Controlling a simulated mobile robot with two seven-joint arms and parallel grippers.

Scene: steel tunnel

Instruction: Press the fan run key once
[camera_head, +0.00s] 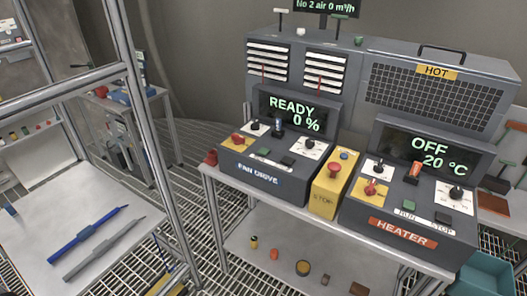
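The fan drive box (262,172) stands on the left of the metal bench. Its display (297,112) reads READY 0 %. On its sloped front are a red knob, a dark lever, a black dial and two small keys. Neither of my grippers is in view.
Right of it stand a yellow STOP box (328,188) with a red button and the heater box (408,205), display OFF 20 °C, with its own RUN and STOP keys. A metal frame post (150,130) rises at left, before a table (85,225) with blue and grey tools.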

